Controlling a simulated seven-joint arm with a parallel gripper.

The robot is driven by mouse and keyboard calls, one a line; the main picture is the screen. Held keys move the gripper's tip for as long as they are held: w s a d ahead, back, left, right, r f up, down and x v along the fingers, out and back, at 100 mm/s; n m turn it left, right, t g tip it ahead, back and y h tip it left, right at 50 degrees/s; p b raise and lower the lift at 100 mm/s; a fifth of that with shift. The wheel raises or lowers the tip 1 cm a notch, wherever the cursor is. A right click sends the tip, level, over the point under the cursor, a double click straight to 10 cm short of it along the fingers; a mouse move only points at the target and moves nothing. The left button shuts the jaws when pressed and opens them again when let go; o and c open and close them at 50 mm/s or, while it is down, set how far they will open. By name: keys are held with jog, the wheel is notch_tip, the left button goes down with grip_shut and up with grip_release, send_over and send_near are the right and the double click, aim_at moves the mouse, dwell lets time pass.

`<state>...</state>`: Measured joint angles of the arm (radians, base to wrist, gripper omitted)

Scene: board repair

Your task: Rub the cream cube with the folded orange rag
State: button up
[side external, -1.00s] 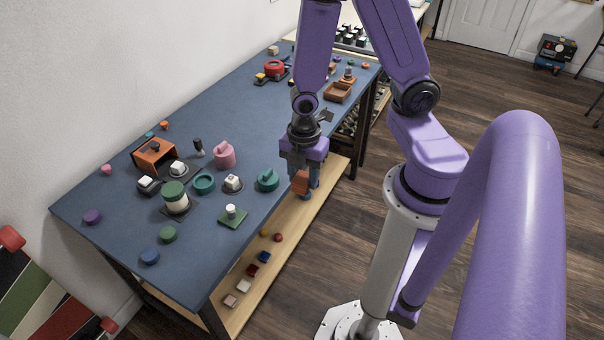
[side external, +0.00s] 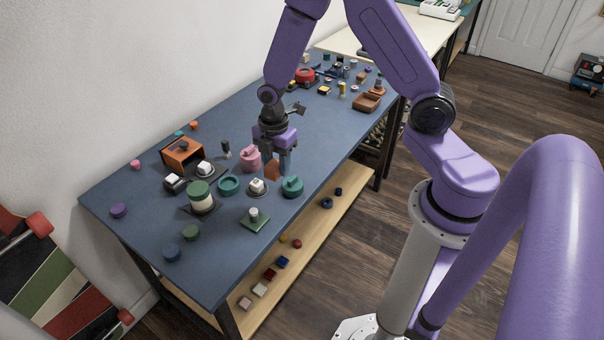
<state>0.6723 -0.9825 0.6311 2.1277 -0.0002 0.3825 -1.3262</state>
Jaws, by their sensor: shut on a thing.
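My gripper (side external: 276,172) is shut on the folded orange rag (side external: 271,170), which hangs between its fingers. It is over the blue table (side external: 150,235), just right of a pink lidded pot and behind a teal lidded pot. A small pale cube (side external: 257,184) sits on a round dark dish in front of and left of the rag, apart from it in the picture. Another whitish block (side external: 204,167) sits on a dark base farther left. I cannot tell from their colour which is the cream cube. The rag's height above the table is unclear.
Close around my gripper stand the pink pot (side external: 250,159), the teal pot (side external: 292,187) and a teal ring (side external: 228,184). A green-lidded jar (side external: 200,198) and an orange open box (side external: 182,152) are farther left.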

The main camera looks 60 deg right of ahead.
send_near(254, 184)
jog(key=d+r, duration=0.1)
jog(key=d, duration=0.3)
jog(key=shift+f, duration=3.4)
jog(key=shift+a+f, duration=0.45)
jog(key=shift+a, duration=0.2)
jog(key=shift+a+f, duration=0.1)
jog(key=shift+a, duration=1.35)
jog(key=shift+d, duration=1.95)
jog(key=shift+d+r, duration=0.15)
jog(key=shift+r, duration=0.05)
notch_tip(254, 184, up, 8)
jog(key=shift+f, duration=0.1)
